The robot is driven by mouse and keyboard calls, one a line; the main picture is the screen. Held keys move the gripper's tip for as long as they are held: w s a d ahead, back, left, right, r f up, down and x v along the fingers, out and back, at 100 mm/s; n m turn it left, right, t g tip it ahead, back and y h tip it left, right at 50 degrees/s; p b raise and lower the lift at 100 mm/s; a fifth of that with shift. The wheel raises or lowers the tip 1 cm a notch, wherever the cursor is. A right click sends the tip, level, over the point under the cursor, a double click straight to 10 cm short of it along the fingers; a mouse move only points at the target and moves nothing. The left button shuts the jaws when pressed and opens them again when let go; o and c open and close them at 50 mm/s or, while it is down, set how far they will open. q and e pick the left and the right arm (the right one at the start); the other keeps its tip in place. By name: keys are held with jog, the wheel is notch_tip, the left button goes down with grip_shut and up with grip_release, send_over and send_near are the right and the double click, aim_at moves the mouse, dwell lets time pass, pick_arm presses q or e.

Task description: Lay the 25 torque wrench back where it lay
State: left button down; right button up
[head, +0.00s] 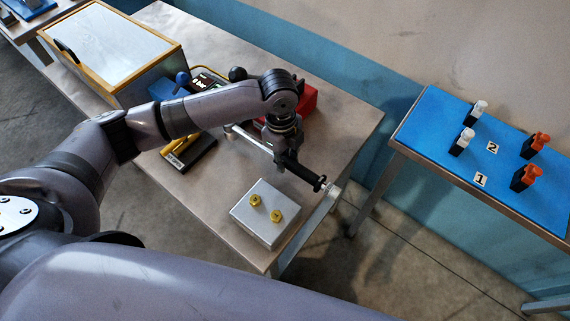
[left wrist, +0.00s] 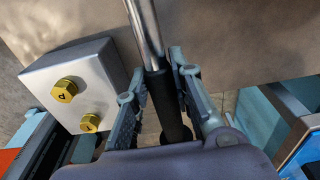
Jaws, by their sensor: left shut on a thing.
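The torque wrench has a bright metal shaft (head: 250,139) and a black handle (head: 305,173) with a silver end. My left gripper (head: 283,152) points down over the table and is shut on the wrench by its black handle. In the left wrist view, the two fingers (left wrist: 160,85) stand on either side of the handle (left wrist: 167,110), and the shaft (left wrist: 145,30) runs away from them. A black holder (head: 202,153) with yellow parts and a small white label lies left of the wrench. The label is too small to read surely. My right gripper is not in view.
A grey metal block (head: 250,228) with two yellow hex bolts stands at the table's near corner. A red box (head: 307,100) is partly behind my arm. A wood-edged case (head: 110,50) stands at the back left. A blue-topped table (head: 430,125) with upright pieces is at right.

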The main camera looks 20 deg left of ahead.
pick_arm(q)
notch_tip(320, 180, down, 3)
jog(key=shift+f, duration=0.2)
jog(key=c, duration=1.4)
grip_release()
jog(key=shift+f, duration=0.1)
jog(key=r, duration=0.7)
jog(key=shift+a+r+b, duration=0.25)
jog(key=shift+r+b, duration=0.1)
jog(key=shift+f, duration=0.1)
